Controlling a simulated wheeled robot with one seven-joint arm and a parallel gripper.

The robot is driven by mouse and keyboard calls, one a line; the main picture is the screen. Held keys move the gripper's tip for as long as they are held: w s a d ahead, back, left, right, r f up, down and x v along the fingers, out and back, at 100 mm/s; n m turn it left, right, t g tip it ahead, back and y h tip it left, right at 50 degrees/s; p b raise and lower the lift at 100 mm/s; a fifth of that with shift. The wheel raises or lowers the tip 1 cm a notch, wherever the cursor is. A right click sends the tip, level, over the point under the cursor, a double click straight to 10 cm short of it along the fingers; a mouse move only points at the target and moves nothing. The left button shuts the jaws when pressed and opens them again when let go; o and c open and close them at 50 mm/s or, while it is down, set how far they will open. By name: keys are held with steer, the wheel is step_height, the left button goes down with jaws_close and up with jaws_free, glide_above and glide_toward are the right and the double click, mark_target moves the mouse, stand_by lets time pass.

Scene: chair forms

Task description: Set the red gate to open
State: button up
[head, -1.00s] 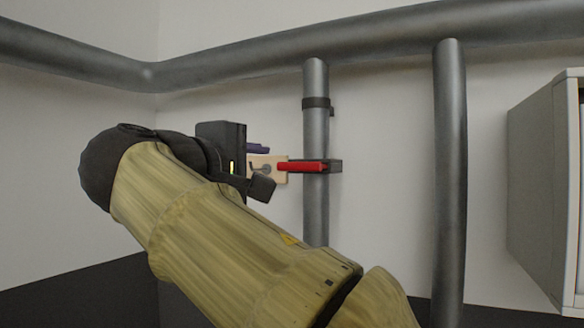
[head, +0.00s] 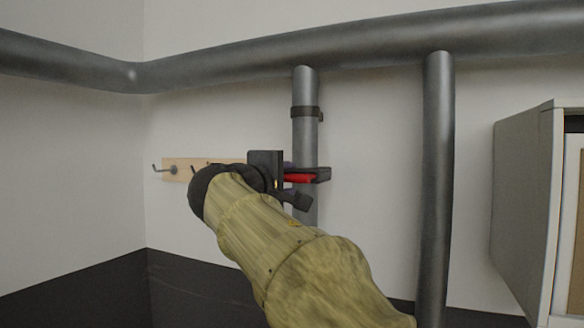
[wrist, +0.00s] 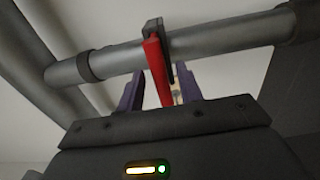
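The red gate (head: 299,178) is a red lever on a dark bracket clamped to a vertical grey pipe (head: 305,135). In the head view it sticks out to the left of the bracket, its left end hidden by my gripper. In the wrist view the red gate (wrist: 156,70) runs from the bracket down toward my gripper (wrist: 158,92). My gripper's two purple fingers are apart, one on each side of the red lever's free end. I cannot tell whether either finger touches it.
A wooden hook rail (head: 178,166) is on the wall to the left. A second vertical pipe (head: 438,180) stands to the right, and a grey cabinet (head: 530,200) is at the right edge. A thick horizontal pipe (head: 220,68) runs above.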

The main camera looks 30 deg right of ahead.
steer(key=shift+p+x, duration=0.5)
steer(key=shift+x, duration=1.1)
jaws_close()
steer(key=shift+s+f, duration=0.1)
